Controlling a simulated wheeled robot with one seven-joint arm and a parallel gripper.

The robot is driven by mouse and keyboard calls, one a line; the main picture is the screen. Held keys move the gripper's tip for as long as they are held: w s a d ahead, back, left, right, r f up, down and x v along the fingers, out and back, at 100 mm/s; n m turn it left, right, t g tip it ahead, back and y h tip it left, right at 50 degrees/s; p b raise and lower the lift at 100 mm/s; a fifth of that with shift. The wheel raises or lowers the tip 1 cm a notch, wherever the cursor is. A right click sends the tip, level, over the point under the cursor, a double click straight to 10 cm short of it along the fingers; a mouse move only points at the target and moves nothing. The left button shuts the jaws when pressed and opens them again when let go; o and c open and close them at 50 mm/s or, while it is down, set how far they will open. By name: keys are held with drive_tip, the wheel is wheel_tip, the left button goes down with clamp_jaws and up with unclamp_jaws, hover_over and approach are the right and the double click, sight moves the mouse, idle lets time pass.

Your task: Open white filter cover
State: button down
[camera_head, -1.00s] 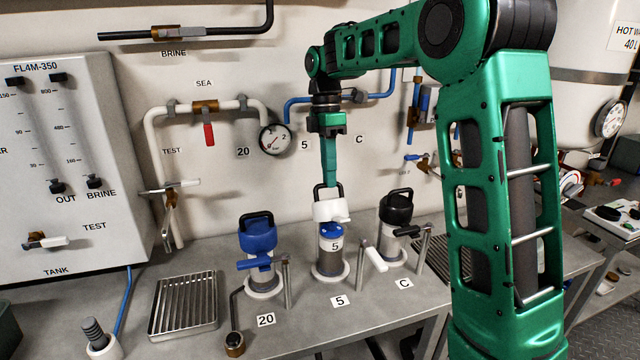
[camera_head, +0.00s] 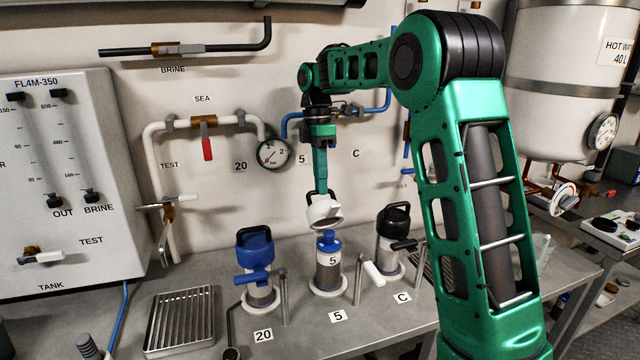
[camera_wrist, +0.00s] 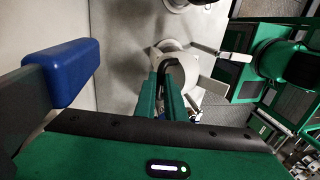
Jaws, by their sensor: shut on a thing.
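The white filter cover (camera_head: 323,213) is off its housing and hangs tilted above it in the head view. My gripper (camera_head: 320,190) points down and is shut on the cover's black handle. In the wrist view my gripper (camera_wrist: 168,90) grips the dark handle, with the white cover (camera_wrist: 187,100) behind it. The filter housing marked 5 (camera_head: 328,272) stands upright below, with the blue top of its filter (camera_head: 328,241) exposed. A gap shows between the cover and the blue top.
The blue-covered filter 20 (camera_head: 256,252) stands left and the black-covered filter C (camera_head: 393,228) stands right. A metal drain tray (camera_head: 180,318) lies at left. A pressure gauge (camera_head: 272,153) is on the wall behind.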

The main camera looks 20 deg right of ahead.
drive_tip(key=c, duration=1.8)
unclamp_jaws()
drive_tip(key=r, duration=0.3)
drive_tip(key=w+r, duration=0.1)
drive_tip(key=r, duration=0.3)
drive_tip(key=w+r, duration=0.1)
drive_tip(key=r, duration=0.2)
drive_tip(key=shift+w+r, duration=0.15)
drive_tip(key=shift+r, duration=0.1)
